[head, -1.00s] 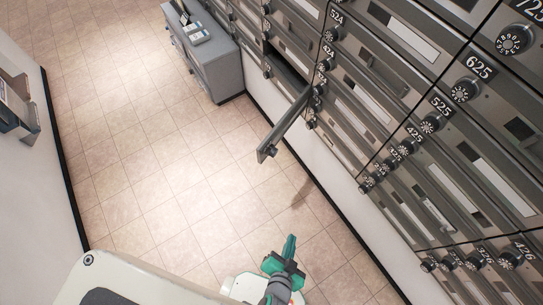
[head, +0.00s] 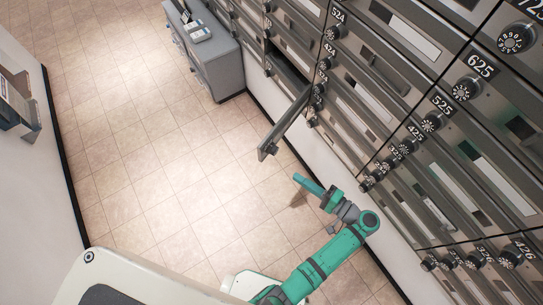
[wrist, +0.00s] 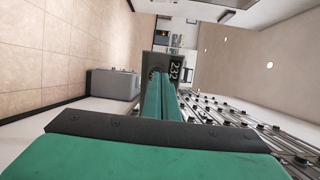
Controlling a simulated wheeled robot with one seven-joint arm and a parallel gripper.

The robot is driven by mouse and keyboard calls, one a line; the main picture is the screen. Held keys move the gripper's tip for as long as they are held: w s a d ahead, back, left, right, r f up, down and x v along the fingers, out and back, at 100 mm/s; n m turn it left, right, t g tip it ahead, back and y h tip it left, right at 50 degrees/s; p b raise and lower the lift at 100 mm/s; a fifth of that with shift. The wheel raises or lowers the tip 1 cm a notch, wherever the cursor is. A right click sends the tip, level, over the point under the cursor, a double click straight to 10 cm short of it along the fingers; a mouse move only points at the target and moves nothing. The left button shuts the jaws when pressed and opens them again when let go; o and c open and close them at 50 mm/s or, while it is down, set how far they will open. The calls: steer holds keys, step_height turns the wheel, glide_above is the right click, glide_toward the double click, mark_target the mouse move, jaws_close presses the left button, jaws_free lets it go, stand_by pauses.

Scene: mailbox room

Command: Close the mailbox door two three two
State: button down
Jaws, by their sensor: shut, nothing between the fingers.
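The open mailbox door (head: 284,124) sticks out from the wall of boxes in the head view, swung out over the floor. In the wrist view the door end with the number plate 232 (wrist: 176,70) shows straight ahead, just beyond my fingertips. My gripper (head: 299,179) is shut and empty. In the head view it is below and to the right of the door's free end, apart from it. In the wrist view the green fingers (wrist: 160,98) lie together and cover part of the door. The open compartment (head: 288,70) is dark behind the door.
The wall of mailboxes (head: 420,110) fills the right side, with several dial knobs standing out. A grey cabinet (head: 210,60) with items on top stands at the back. The tiled floor (head: 140,150) left of the door is clear.

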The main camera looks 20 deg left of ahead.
steer(key=r+y, duration=0.1)
steer(key=r, duration=0.1)
glide_toward(263, 152)
steer(key=shift+n+g, duration=0.3)
steer(key=shift+n, duration=0.1)
steer(key=x, duration=0.6)
steer(key=shift+w+a+f, duration=0.1)
steer(key=shift+w+a, duration=0.05)
steer(key=shift+w, duration=0.1)
